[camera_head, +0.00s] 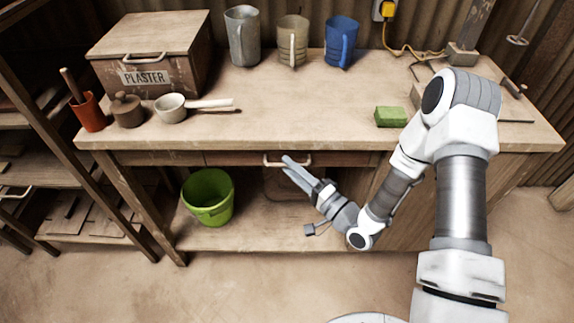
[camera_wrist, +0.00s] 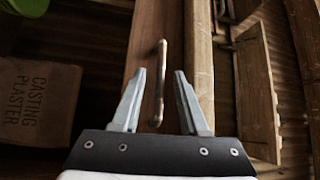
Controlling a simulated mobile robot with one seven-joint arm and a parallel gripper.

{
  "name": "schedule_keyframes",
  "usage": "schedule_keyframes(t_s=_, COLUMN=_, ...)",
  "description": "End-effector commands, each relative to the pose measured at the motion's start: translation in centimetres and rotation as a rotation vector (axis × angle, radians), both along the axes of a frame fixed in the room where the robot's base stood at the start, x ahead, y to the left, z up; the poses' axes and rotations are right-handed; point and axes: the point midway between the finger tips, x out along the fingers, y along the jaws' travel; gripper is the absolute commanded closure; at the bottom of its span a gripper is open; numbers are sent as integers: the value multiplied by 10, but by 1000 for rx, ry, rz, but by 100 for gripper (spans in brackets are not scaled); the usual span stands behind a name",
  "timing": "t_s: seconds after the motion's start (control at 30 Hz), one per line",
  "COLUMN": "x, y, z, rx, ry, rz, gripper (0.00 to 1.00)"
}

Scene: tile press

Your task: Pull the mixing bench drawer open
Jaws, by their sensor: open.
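The mixing bench drawer (camera_head: 232,158) is a wooden front under the bench top and looks closed, flush with the bench. Its bar handle (camera_head: 272,162) is partly hidden by my gripper in the head view. My gripper (camera_head: 288,165) is right at the handle, coming from the lower right. In the wrist view, the handle (camera_wrist: 160,70) runs lengthwise between the two open fingers of my gripper (camera_wrist: 159,75). There is a gap on each side, and I see no contact.
The bench top (camera_head: 285,110) holds a plaster box (camera_head: 140,75), several jugs, a pan (camera_head: 170,108) and a green block (camera_head: 390,117). Below, a green bucket (camera_head: 208,197) stands on the lower shelf. A casting plaster bag (camera_wrist: 38,100) shows in the wrist view. The floor in front is clear.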

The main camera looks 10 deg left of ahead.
Motion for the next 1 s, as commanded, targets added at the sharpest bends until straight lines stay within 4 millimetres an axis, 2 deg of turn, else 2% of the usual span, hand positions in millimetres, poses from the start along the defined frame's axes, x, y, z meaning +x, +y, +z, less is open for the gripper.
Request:
schedule_keyframes(t_s=0.2, x=8, y=14, z=3, rx=1, ry=-1, rz=0, gripper=56)
schedule_keyframes(t_s=0.47, x=9, y=15, z=3, rx=0, ry=0, rz=-1, gripper=56)
schedule_keyframes(t_s=0.73, x=9, y=15, z=3, rx=0, ry=0, rz=-1, gripper=100)
schedule_keyframes(t_s=1.0, x=9, y=15, z=2, rx=0, ry=0, rz=-1, gripper=100)
